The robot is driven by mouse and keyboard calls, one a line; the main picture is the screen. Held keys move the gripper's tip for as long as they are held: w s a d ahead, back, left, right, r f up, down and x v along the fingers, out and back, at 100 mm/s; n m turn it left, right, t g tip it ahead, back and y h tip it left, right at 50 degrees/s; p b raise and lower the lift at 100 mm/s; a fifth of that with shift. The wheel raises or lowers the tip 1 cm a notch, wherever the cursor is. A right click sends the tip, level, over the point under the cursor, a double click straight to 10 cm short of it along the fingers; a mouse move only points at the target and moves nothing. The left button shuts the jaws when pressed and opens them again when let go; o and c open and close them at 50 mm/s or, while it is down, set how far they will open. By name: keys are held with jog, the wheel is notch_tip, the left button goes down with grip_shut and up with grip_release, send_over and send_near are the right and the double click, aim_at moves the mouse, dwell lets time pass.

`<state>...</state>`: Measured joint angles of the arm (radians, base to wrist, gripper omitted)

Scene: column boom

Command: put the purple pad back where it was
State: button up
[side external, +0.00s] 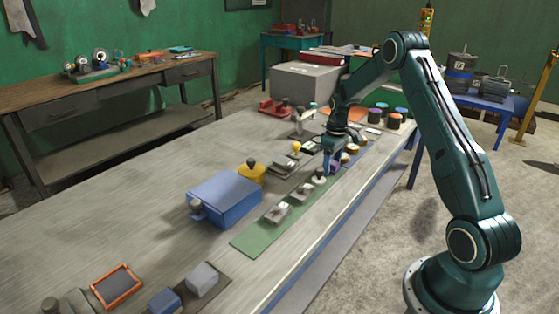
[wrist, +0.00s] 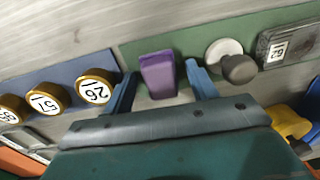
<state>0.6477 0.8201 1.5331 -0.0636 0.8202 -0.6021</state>
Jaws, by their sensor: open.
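The purple pad (wrist: 158,76) is a small tapered block in the middle of the wrist view. It lies at the end of the green strip (wrist: 135,52), close to the blue strip. My gripper (wrist: 161,72) is open, with one blue finger on each side of the pad and a visible gap on both sides. In the side view my gripper (side external: 331,168) points down at the far part of the green strip (side external: 246,243), and only a little purple of the pad (side external: 335,169) shows beside the fingers. Whether the pad touches the strip is hard to tell.
Gold-rimmed numbered discs (wrist: 96,86) stand on the blue strip (wrist: 65,75) left of the pad. A pale disc with a grey knob (wrist: 225,52) and a plate marked 62 (wrist: 285,46) are to the right.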

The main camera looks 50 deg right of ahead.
aim_at(333, 161)
notch_tip(333, 161, up, 12)
jog(key=shift+d, duration=0.35)
dwell(0.8)
jog(key=s+a+r+t+h, duration=0.1)
jog(key=s+a+r, duration=0.3)
jog(key=a+r, duration=0.45)
jog(key=s+a+r+t, duration=0.25)
jog(key=a+r, duration=0.35)
jog(key=a, duration=0.5)
jog(key=s+a+t, duration=0.1)
jog(key=s+a, duration=0.5)
jog(key=s, duration=0.3)
jog(key=s+a+f+t, duration=0.1)
jog(key=s+a, duration=0.4)
jog(key=s, duration=0.4)
jog(key=shift+a, duration=0.4)
